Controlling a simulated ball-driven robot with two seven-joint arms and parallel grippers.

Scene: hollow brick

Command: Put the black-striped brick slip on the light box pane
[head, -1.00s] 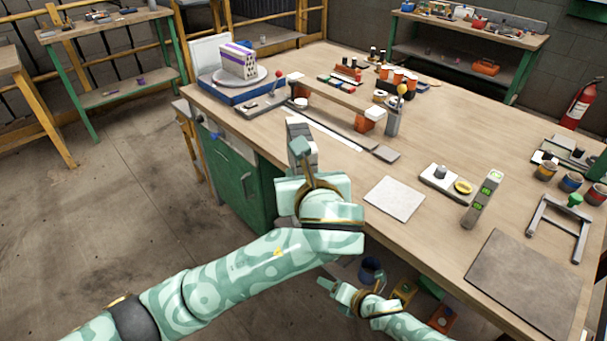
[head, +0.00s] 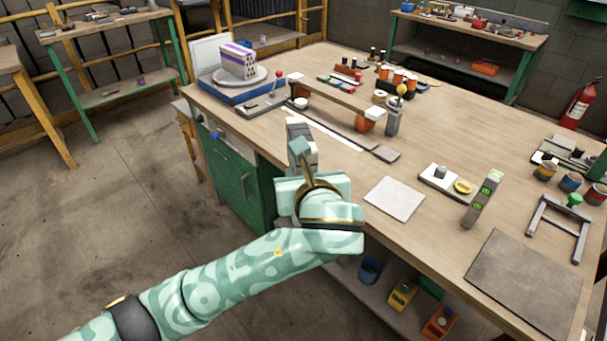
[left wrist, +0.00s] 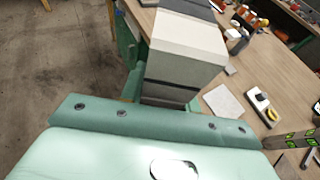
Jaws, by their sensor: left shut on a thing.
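My left gripper (head: 302,160) is shut on a pale grey block with dark bands, which looks like the black-striped brick slip (head: 299,129). It holds the slip beside the bench's near left edge, and the far part of the slip overlaps the benchtop in the head view. In the left wrist view the slip (left wrist: 187,42) fills the top middle, with a dark band at its far end and dark lines low on its near face. A pale square pane (head: 395,198) lies flat on the bench to the right; I cannot tell for sure that it is the light box pane. My right gripper is out of view.
A hollow brick (head: 238,61) with purple stripes stands on a round plate over a blue base. A low wooden shelf (head: 340,94), a spirit level (head: 483,198) and a dark square plate (head: 520,283) are on the bench. Bare benchtop surrounds the pale pane.

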